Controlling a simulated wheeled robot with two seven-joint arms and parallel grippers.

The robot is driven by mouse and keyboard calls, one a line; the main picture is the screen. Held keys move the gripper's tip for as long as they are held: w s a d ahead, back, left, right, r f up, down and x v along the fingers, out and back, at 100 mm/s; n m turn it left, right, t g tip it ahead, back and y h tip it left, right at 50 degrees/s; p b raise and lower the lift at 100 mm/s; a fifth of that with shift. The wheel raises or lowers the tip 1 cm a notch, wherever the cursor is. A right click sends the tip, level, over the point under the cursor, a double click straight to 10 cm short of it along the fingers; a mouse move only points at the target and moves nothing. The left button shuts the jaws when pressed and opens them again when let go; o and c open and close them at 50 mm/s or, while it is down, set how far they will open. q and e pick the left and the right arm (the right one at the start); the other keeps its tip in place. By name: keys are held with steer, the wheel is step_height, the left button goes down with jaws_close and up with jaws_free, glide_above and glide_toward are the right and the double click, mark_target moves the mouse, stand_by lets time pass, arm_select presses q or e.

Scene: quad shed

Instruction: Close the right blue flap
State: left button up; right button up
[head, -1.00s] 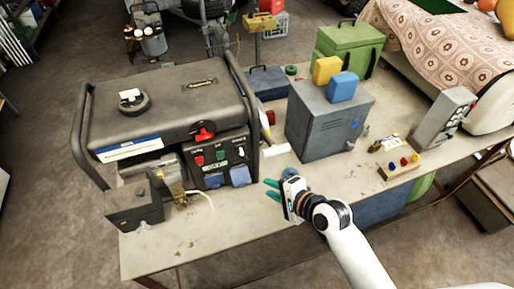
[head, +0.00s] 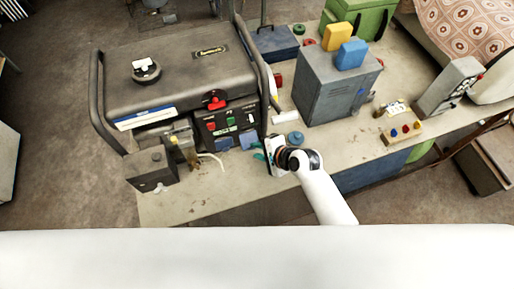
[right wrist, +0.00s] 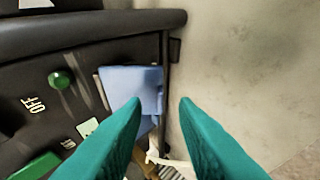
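The right blue flap (head: 248,138) is at the lower right corner of the generator's control panel, beside the left blue flap (head: 223,143). In the right wrist view the right blue flap (right wrist: 133,88) stands tilted out from the dark panel, with a pale part partly visible below it. My right gripper (head: 260,152) is just right of and in front of this flap. Its teal fingers (right wrist: 160,103) are open with nothing between them; the left fingertip overlaps the flap's lower right part in the picture. I cannot tell whether they touch. My left gripper is not in view.
The generator (head: 180,75) stands on the workbench (head: 225,196). A grey metal cabinet (head: 338,90) with yellow and blue blocks on it stands to the right. A small round blue item (head: 295,138) lies near my right wrist. The front bench strip is mostly clear.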

steer(key=shift+w+a+f, duration=0.25)
steer(key=shift+w+f, duration=0.05)
steer(key=shift+f, duration=0.1)
jaws_close()
steer(key=f+t+b, duration=0.1)
steer(key=b, duration=0.2)
steer(key=f+t+y+b, duration=0.1)
steer(key=b, duration=0.3)
steer(key=f+n+t+b, duration=0.1)
steer(key=f+b, duration=0.1)
steer(key=b, duration=0.2)
steer(key=shift+w+a+t+y, duration=0.15)
steer(key=shift+w+t+y, duration=0.15)
steer(key=shift+w+y, duration=0.1)
steer(key=t+y+b, duration=0.1)
steer(key=b, duration=0.5)
steer(key=w+f+n+t+y+b, duration=0.1)
steer(key=t+b, duration=0.1)
steer(key=b, duration=0.5)
steer(key=shift+w+a, duration=0.3)
steer(key=shift+r+n+t+y+b, duration=0.15)
steer(key=shift+n+t+y+b, duration=0.2)
steer(key=shift+b, duration=0.3)
